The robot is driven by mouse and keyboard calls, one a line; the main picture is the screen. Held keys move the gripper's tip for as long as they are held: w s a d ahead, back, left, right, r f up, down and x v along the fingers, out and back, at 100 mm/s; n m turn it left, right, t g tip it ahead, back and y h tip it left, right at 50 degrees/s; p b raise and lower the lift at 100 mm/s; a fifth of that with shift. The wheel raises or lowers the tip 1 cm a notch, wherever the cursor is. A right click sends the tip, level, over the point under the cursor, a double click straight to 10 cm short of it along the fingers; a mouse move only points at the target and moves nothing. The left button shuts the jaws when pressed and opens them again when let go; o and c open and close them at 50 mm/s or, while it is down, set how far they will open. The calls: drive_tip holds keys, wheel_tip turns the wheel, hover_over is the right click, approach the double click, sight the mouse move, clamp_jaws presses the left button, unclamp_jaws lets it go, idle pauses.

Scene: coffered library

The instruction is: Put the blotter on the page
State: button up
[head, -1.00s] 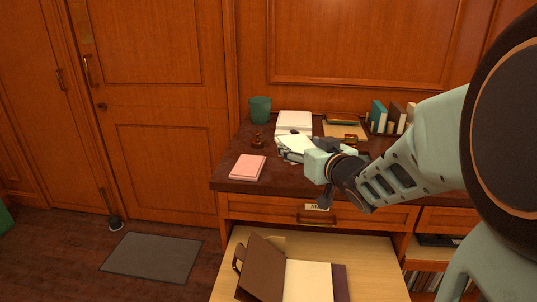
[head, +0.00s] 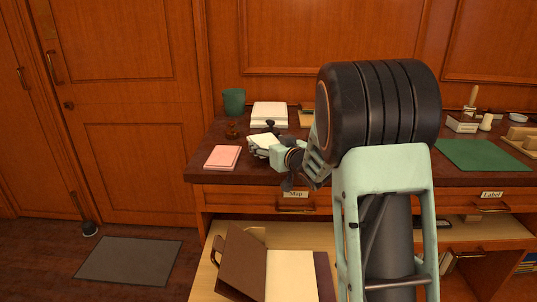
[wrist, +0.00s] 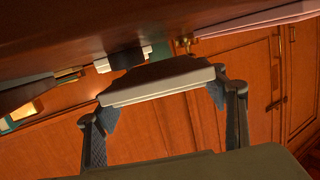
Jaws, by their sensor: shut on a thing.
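My gripper (head: 264,147) is over the left part of the desk, shut on a pale slab-like thing, seemingly the blotter (head: 260,141). In the wrist view the blotter (wrist: 160,86) lies between the two fingers, with a white edge and a darker face. Whether it touches the desk is unclear in the head view. A cream page (head: 290,276) lies in an open brown-covered book on the pulled-out surface below the desk front, lower and nearer than my gripper. The page does not show in the wrist view.
On the desk are a pink pad (head: 222,157), a white stack (head: 269,114), a green cup (head: 234,101) and a green mat (head: 482,154). The book's raised brown cover (head: 240,262) stands left of the page. My arm hides the desk's middle.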

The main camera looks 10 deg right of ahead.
drive_tip(key=shift+s+f, duration=0.1)
drive_tip(key=shift+f, duration=1.3)
drive_tip(key=shift+f+b, duration=0.2)
drive_tip(key=shift+b, duration=0.2)
drive_tip(key=o, duration=1.2)
